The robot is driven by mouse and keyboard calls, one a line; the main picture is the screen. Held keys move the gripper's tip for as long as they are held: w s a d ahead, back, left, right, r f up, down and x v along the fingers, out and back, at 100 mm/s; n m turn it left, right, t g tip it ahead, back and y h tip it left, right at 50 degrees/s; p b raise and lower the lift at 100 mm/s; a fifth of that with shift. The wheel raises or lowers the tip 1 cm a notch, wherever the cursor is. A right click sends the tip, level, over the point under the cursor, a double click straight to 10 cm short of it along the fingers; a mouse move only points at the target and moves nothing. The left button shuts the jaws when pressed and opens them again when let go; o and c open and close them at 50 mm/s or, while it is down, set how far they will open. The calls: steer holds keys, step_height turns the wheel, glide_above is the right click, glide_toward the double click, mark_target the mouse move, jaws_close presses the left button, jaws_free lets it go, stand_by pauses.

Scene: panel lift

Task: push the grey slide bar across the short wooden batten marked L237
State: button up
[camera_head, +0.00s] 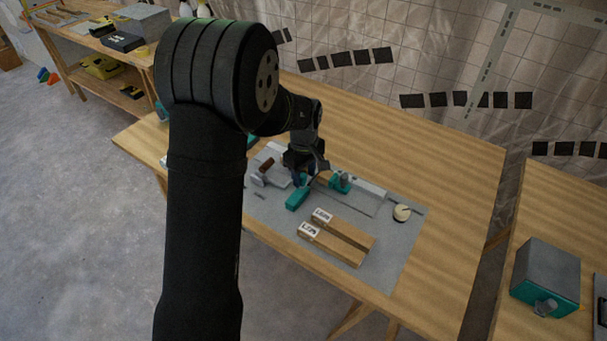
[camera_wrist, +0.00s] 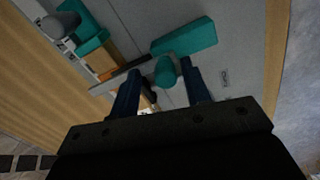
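Two short wooden battens (camera_head: 345,238) lie side by side on a grey panel (camera_head: 401,240), each with a white label at its left end; I cannot read which is L237. Part of a batten (camera_wrist: 98,60) shows in the wrist view. A grey bar (camera_wrist: 118,78) runs there to a long teal block (camera_wrist: 186,38), with a round teal knob (camera_wrist: 165,71) below it. My gripper (camera_head: 309,178) is low over the panel behind the teal block (camera_head: 297,199). In the wrist view its fingers (camera_wrist: 160,75) stand apart on either side of the knob, with gaps showing.
A second teal block (camera_head: 340,182) with a grey part stands right of my gripper. A round cream piece (camera_head: 402,212) lies at the panel's right, and a brown handle (camera_head: 266,165) at its left. A grey-teal box (camera_head: 545,272) stands on another table.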

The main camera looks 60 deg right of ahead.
step_height(320, 180, up, 17)
steer(key=shift+r, duration=0.2)
stand_by(0.4)
stand_by(0.5)
step_height(320, 180, down, 18)
steer(key=shift+a+r, duration=0.25)
steer(key=shift+a, duration=0.1)
